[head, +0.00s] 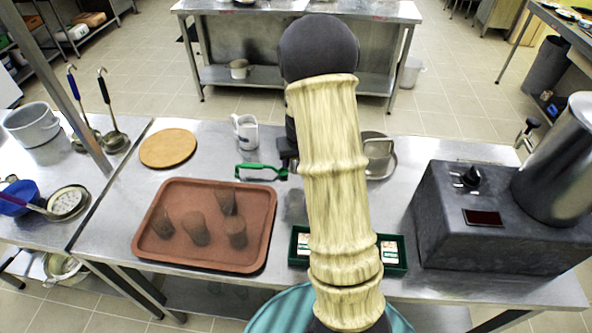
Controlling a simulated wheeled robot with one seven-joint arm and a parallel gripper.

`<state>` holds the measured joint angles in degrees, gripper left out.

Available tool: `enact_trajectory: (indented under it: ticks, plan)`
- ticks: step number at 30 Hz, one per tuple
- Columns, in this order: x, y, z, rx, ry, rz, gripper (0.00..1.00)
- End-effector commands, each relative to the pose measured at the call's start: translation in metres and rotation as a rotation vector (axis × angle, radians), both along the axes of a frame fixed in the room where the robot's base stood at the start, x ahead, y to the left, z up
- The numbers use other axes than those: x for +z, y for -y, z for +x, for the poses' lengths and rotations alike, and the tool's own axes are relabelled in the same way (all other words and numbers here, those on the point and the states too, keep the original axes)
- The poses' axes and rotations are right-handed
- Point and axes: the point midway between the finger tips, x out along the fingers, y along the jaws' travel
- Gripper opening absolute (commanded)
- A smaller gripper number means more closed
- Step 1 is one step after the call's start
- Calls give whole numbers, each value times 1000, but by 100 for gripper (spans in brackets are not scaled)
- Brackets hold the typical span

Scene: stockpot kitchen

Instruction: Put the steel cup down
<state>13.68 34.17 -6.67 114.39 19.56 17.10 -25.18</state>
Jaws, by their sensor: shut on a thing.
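My gripper (287,155) shows only as a dark part at the left edge of my pale ribbed arm, above the middle of the steel table (420,160). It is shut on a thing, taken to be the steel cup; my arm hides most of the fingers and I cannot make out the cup. A faint grey patch shows on the table just below; I cannot tell whether it is a thing or a reflection. Whether the held thing touches the table is hidden.
A brown tray (150,252) holds several dark tumblers. Nearby are a round board (168,148), white jug (246,132), green-handled tool (255,172), shiny steel vessel (380,148), green box (396,268) and dark appliance (440,215). Bare steel shows between the board and jug.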

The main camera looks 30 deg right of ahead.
Motion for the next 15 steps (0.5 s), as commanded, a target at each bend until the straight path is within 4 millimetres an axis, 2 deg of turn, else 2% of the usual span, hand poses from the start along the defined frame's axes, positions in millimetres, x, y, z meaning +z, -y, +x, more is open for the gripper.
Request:
enact_trajectory:
  ticks: [3, 6, 15]
  plan:
    - [23, 0, 1, 1, 6, -2, 21]
    - [33, 0, 1, 0, 3, -1, 21]
    - [39, 0, 0, -1, 1, 0, 21]
